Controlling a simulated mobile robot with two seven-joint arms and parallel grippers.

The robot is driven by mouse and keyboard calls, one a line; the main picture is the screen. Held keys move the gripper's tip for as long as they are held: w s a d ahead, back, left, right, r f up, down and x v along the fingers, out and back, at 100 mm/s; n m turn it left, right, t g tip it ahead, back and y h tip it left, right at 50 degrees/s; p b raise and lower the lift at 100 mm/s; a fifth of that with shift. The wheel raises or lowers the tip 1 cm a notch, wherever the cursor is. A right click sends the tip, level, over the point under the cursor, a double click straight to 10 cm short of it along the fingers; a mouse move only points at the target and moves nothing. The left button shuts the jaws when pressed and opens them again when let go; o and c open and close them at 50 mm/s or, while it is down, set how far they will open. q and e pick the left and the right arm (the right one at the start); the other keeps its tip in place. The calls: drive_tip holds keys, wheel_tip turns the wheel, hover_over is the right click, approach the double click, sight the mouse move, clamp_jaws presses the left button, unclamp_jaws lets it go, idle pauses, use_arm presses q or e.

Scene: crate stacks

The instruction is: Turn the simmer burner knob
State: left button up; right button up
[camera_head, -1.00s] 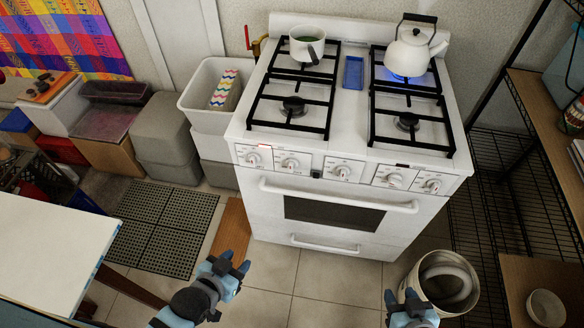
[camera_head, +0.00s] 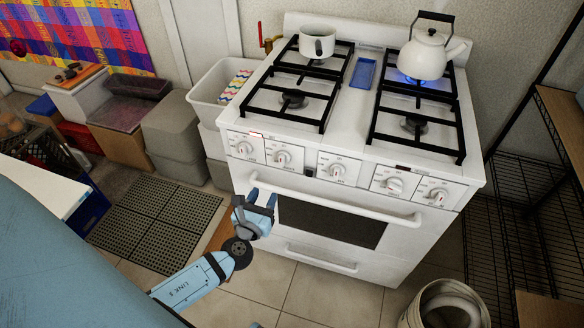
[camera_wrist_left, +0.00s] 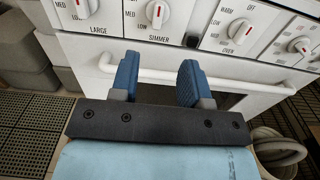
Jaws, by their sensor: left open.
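The simmer knob (camera_head: 283,157) is the second from the left on the white stove's (camera_head: 320,195) front panel, with a red mark on its white dial. In the left wrist view the knob (camera_wrist_left: 157,12) sits above the word SIMMER, near the top edge. My left gripper (camera_head: 261,197) is below and slightly left of this knob in the head view, in front of the oven handle. In the left wrist view its two blue fingers (camera_wrist_left: 159,62) are apart with nothing between them, pointing at the panel, short of the knob. My right gripper is out of view.
The oven handle (camera_head: 340,200) runs below the knobs. Other knobs flank the simmer one: the large burner knob (camera_head: 245,148) and an oven knob (camera_head: 337,170). A kettle (camera_head: 425,55) stands over a blue flame; a pot (camera_head: 317,42) stands at rear left. A bucket (camera_head: 415,310) is at lower right.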

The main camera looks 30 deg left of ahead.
sight(281, 161)
use_arm(q)
drive_tip(key=p+x, duration=0.1)
drive_tip(key=x, duration=1.2)
drive_tip(key=shift+w+r, duration=0.1)
drive_tip(key=shift+w, duration=0.05)
clamp_jaws()
